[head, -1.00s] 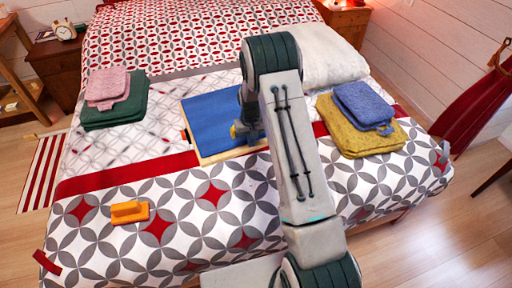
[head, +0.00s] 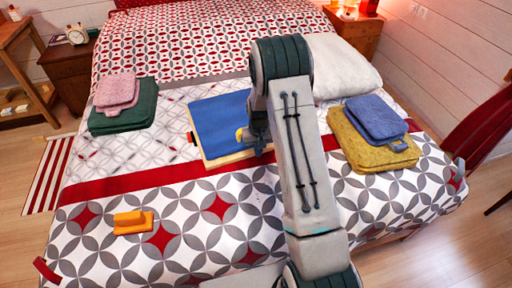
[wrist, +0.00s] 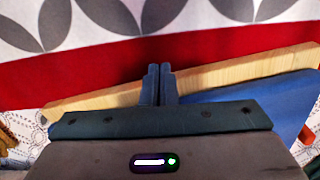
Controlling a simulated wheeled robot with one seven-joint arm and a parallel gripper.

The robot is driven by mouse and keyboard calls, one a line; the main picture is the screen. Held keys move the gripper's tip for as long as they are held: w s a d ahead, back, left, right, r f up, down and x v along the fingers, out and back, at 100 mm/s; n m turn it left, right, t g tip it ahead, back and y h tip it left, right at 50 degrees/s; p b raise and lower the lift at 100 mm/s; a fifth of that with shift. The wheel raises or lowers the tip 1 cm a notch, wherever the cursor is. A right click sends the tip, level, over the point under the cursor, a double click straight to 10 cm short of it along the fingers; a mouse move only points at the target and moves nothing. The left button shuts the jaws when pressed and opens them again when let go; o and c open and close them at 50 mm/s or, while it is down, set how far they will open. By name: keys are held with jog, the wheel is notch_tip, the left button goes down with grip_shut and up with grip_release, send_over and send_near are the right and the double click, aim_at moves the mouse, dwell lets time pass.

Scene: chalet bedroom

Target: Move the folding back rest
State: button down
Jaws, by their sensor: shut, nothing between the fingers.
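The folding back rest (head: 219,121) lies flat on the bed, a blue panel with a pale wooden edge along its front. My arm covers its right part. In the wrist view the wooden edge (wrist: 235,72) runs slantwise behind my fingers, with the blue panel (wrist: 265,92) at the right. My gripper (head: 243,135) is at the front right part of the back rest. In the wrist view my gripper (wrist: 160,68) has its two fingers together, with nothing between them. I cannot tell whether the fingertips touch the wood.
Folded pink and green towels (head: 124,112) lie left on the bed (head: 190,215); blue and yellow towels (head: 373,135) lie right, near my arm. An orange object (head: 132,222) lies at the front left. A white pillow (head: 340,67) is behind. The bed's front is mostly clear.

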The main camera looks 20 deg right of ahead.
jog(key=s+a+r+p, duration=0.15)
jog(key=s+r, duration=0.25)
jog(key=r, duration=0.5)
jog(key=s+r+t+p, duration=0.15)
jog(key=s+r, duration=0.35)
jog(key=r, duration=0.5)
jog(key=s+a+r+p, duration=0.15)
jog(key=s+r, duration=0.25)
jog(key=r, duration=0.5)
jog(key=s+r+p, duration=0.2)
jog(key=s+r, duration=0.2)
jog(key=s, duration=0.4)
jog(key=s+r+t+p, duration=0.1)
jog(key=s+r, duration=0.3)
jog(key=s, duration=0.4)
jog(key=shift+s+a+r+p, duration=0.25)
jog(key=shift+a+p, duration=0.15)
jog(key=shift+p, duration=0.15)
jog(key=shift+a, duration=0.1)
